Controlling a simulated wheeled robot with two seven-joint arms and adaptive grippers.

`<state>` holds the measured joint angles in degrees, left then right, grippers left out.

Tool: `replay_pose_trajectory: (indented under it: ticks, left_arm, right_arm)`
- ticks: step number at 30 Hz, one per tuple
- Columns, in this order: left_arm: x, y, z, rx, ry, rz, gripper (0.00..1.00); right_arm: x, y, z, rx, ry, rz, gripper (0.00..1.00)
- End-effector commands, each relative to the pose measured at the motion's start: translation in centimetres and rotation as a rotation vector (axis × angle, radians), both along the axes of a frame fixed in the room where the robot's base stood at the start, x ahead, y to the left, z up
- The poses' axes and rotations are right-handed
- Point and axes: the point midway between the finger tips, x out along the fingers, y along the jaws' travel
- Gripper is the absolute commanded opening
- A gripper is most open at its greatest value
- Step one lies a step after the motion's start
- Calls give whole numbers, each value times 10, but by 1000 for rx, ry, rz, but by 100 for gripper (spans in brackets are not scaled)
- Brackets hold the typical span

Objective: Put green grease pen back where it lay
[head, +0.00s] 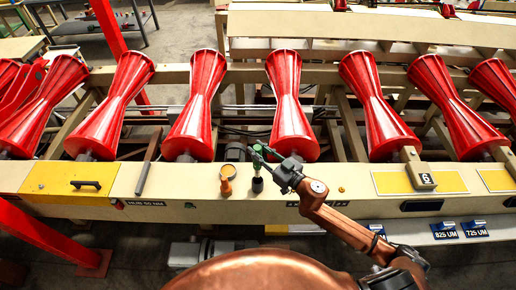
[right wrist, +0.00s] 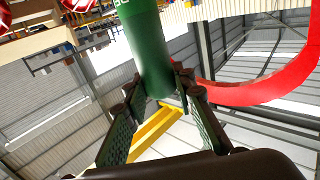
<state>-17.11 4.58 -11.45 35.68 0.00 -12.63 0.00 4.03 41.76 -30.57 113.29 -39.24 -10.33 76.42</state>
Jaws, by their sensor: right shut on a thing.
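The green grease pen (head: 257,169) stands roughly upright over the beige rail (head: 310,203), with a dark lower end. In the head view I cannot tell whether that end touches the rail. My right gripper (head: 263,154) reaches in from the right and is shut on the pen's upper part. In the right wrist view the green pen (right wrist: 149,52) fills the upper middle, between the two fingers of my right gripper (right wrist: 155,97). My left gripper is not in view.
An orange-brown round-topped item (head: 227,172) stands just left of the pen. A dark rounded item (head: 235,152) is behind it. Red rollers (head: 292,110) line the back.

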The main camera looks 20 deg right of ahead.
Motion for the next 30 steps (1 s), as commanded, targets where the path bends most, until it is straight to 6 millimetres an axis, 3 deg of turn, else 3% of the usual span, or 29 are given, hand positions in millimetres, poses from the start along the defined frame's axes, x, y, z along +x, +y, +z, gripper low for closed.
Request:
replay_pose_trajectory:
  ticks: [21,30]
  left_arm:
    - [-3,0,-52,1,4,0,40]
    - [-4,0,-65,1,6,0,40]
  right_arm:
    - [0,0,-71,1,0,-1,0]
    - [0,0,-91,1,0,0,0]
